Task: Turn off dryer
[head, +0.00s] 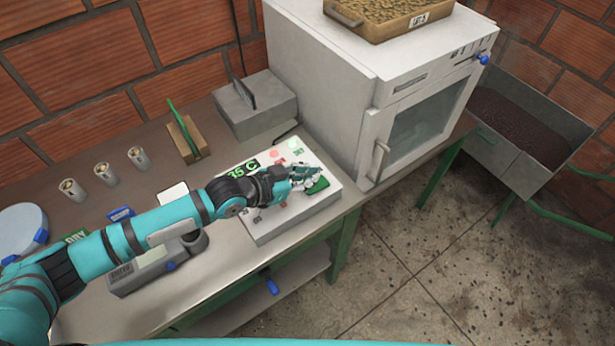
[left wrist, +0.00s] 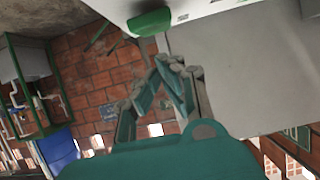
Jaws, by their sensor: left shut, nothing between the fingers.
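The dryer (head: 385,85) is a white cabinet with a windowed door (head: 425,115), which looks closed, at the back right of the table. In front of it lies a white control box (head: 322,203) with a "35 C" display (head: 243,170), a pale red lamp (head: 274,154), a green lamp (head: 294,144) and a green switch (head: 319,186). My left gripper (head: 308,174) is shut and empty over this box, close beside the green switch. Its fingers (left wrist: 170,68) point toward a green piece (left wrist: 151,22), likely that switch; contact cannot be told. My arm hides part of the box.
A tray of beans (head: 365,28) sits on the dryer. A grey box (head: 253,105), a wooden block (head: 187,138), small metal cups (head: 105,173) and a scale (head: 150,266) stand on the table. A bin (head: 530,125) stands at right.

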